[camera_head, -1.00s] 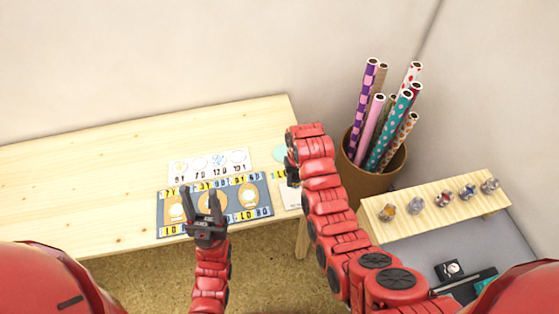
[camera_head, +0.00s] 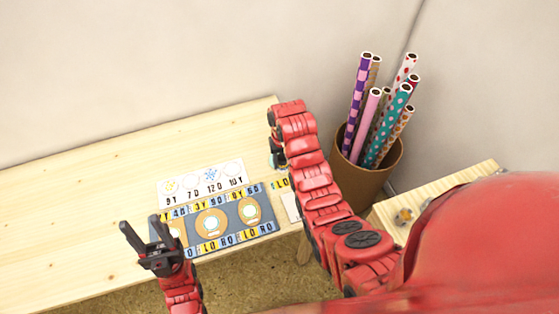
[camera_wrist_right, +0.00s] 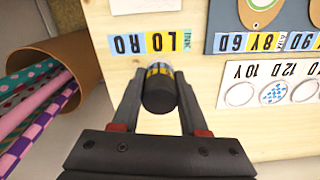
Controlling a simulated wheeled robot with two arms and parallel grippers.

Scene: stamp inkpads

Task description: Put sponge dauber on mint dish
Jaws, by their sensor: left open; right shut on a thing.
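My right gripper (camera_wrist_right: 158,78) is shut on a short dark cylinder with a yellow-patterned band, seemingly the sponge dauber (camera_wrist_right: 160,94). In the right wrist view it is between the fingers, over the pale wooden table. In the head view my right arm largely hides this gripper (camera_head: 276,154) and the dauber. The mint dish cannot be made out now; the arm covers the place where it showed in the head view earlier. I cannot tell whether the dauber touches anything below. My left gripper (camera_head: 139,228) is open and empty, near the left end of the blue-grey mat.
The blue-grey mat (camera_head: 230,222) carries round pads and lettered labels. A white card with circles (camera_head: 201,183) lies behind it. A brown bin (camera_head: 375,184) of patterned rolls stands at the right. The table's left part (camera_head: 70,215) is clear.

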